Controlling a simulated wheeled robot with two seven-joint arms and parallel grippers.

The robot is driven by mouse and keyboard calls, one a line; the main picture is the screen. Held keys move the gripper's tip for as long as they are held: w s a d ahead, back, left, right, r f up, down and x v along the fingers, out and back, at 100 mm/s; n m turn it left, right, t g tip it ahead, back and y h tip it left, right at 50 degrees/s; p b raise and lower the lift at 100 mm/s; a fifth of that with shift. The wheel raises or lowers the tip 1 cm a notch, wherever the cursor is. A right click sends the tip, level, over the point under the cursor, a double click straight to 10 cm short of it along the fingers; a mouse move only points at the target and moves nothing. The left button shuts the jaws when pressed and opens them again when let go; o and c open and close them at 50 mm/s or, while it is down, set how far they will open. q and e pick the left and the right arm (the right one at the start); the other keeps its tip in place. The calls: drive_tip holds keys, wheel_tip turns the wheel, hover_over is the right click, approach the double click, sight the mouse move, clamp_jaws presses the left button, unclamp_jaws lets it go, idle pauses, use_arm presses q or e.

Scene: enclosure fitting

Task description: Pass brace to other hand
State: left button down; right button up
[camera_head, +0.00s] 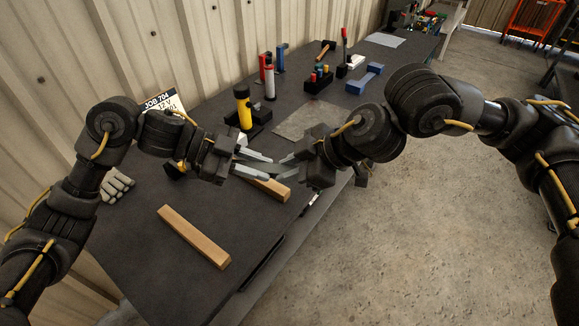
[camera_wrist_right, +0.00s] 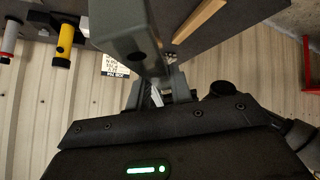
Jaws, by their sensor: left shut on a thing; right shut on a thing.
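The brace (camera_head: 265,168) is a grey metal piece held in the air between my two grippers, above the dark workbench. My left gripper (camera_head: 252,163) is shut on its left end. My right gripper (camera_head: 291,166) is shut on its right end. The fingers cover much of the brace in the head view. In the right wrist view the brace (camera_wrist_right: 125,28) is a grey bar with a hole near its end. It reaches up and away from the fingers of my right gripper (camera_wrist_right: 160,88).
Two wooden bars lie on the workbench (camera_head: 130,235), one in front (camera_head: 195,236) and one below the grippers (camera_head: 268,187). A yellow-and-black tool (camera_head: 243,108), a red-and-white one (camera_head: 269,80) and a blue part (camera_head: 364,80) stand farther back. A corrugated wall borders the left.

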use_arm(q)
drive_tip(key=c, duration=1.2)
unclamp_jaws()
drive_tip(key=shift+o, duration=0.2)
